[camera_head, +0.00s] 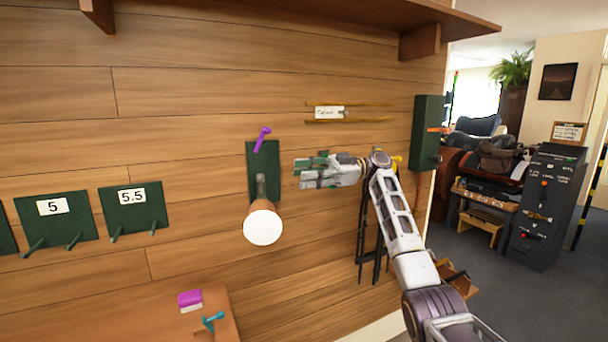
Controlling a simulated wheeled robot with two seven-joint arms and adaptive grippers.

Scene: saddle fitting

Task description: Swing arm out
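A green plate (257,160) is fixed on the wooden wall, left of the picture's middle. A thick wooden arm (263,208) with a round white end (263,228) sticks out from its grey bracket (261,187) toward the camera. A purple handle (262,139) shows at the plate's top. My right gripper (299,171) is to the right of the plate, close to the wall and apart from the plate and arm. Its green-tipped fingers point left, with a gap between them and nothing visible in it. My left gripper is out of view.
Pegged green plates marked 5 (53,207) and 5.5 (132,197) are on the wall at left. A shelf (300,8) runs above. A green box (428,132) and hanging black straps (372,240) are at right. A wooden surface (130,320) is below.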

